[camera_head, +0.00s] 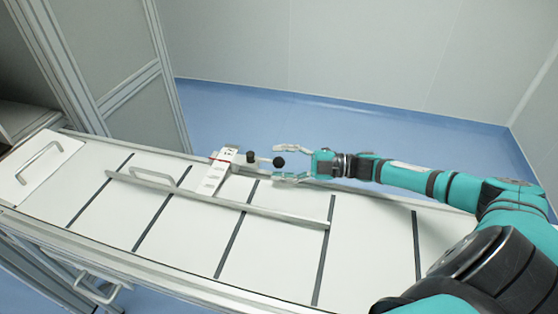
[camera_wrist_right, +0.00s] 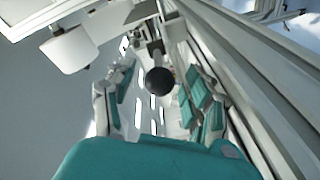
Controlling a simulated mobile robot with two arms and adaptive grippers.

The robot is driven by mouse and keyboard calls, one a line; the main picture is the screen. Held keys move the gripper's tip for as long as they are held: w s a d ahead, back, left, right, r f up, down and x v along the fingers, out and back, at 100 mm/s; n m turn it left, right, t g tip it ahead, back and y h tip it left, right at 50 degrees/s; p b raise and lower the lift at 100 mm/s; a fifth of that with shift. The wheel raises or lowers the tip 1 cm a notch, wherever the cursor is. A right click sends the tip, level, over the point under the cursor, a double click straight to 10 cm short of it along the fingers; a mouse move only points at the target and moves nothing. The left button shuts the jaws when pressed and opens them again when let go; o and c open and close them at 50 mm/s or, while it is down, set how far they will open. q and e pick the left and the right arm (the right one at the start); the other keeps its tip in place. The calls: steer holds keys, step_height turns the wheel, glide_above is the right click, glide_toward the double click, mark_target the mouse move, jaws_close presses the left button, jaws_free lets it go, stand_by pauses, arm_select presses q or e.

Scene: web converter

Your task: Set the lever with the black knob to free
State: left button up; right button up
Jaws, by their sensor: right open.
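The lever's black knob (camera_head: 279,162) sits at the right end of a short horizontal rod in the head view. The rod comes from a dark pivot on a white labelled bracket (camera_head: 218,172) at the far edge of the table; the label text is too small to read. My right gripper (camera_head: 284,163) comes in from the right, open, with its fingers on either side of the knob and apart from it. In the right wrist view the black knob (camera_wrist_right: 159,81) shows between the two fingers (camera_wrist_right: 158,100). My left gripper is not in view.
A long metal rail (camera_head: 250,208) runs across the white panelled table (camera_head: 270,235). A panel with a handle (camera_head: 40,165) lies at the left. A grey cabinet frame (camera_head: 105,70) stands at the back left. Blue floor is free behind the table.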

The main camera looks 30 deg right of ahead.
steer(key=shift+w+a, duration=0.25)
steer(key=shift+a, duration=0.05)
steer(key=shift+c, duration=0.3)
jaws_close()
steer(key=shift+a, duration=0.1)
